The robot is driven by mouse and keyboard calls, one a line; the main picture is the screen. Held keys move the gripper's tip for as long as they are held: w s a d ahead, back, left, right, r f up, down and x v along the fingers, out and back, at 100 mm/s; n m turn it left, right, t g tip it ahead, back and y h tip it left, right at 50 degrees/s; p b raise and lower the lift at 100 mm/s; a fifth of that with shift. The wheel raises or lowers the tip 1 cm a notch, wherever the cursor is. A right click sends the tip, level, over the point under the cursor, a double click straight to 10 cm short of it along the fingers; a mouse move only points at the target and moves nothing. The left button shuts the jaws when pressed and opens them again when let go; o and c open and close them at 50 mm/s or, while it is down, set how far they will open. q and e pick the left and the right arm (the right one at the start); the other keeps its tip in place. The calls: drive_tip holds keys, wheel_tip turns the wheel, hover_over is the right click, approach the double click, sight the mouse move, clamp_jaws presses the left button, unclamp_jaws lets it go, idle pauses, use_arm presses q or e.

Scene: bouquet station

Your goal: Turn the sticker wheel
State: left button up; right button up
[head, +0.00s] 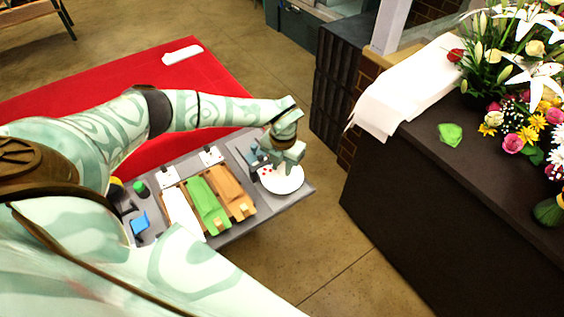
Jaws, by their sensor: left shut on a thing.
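The sticker wheel (284,182) is a white disc with small red marks at the right end of a grey board. My left arm reaches over from the left, and my left gripper (285,160) points down at the wheel's upper edge. The gripper is shut on a part of the wheel and covers the spot that it grips. My right gripper is not in view.
The grey board (247,222) also holds white, green (208,206) and orange (233,191) strips in a wooden rack. A red cloth (90,90) lies behind. A dark counter (430,210) with flowers (530,80) and white paper (405,90) stands at right.

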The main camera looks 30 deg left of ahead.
sight(283, 168)
use_arm(q)
drive_tip(key=shift+w+r, duration=0.1)
drive_tip(key=shift+w, duration=0.05)
drive_tip(key=o, duration=1)
wheel_tip(283, 168, up, 16)
drive_tip(key=p, duration=0.1)
drive_tip(key=shift+d+p, duration=0.15)
drive_tip(key=shift+p, duration=0.2)
